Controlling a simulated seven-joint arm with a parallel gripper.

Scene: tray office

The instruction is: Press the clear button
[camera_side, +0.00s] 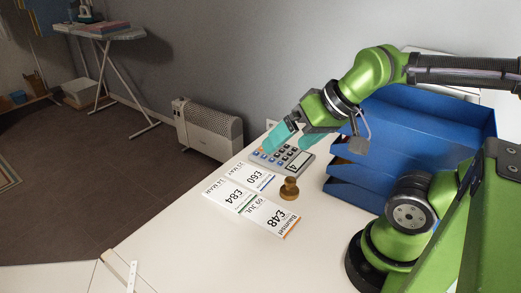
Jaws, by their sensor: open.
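A grey calculator (294,159) with blue, dark and orange keys lies on the white desk, near its far edge. My gripper (272,146) has teal fingertips and is right over the calculator's upper left part, covering some of its keys. I cannot tell whether the fingertips touch a key. The gripper is open and holds nothing that I can see. The key labels are too small to read, so I cannot tell which is the clear button.
Several paper slips with prices (232,195) lie in front of the calculator. A small brown stamp (289,189) stands beside them. A blue stacked tray (425,125) stands on the right. A white heater (207,128) stands beyond the desk.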

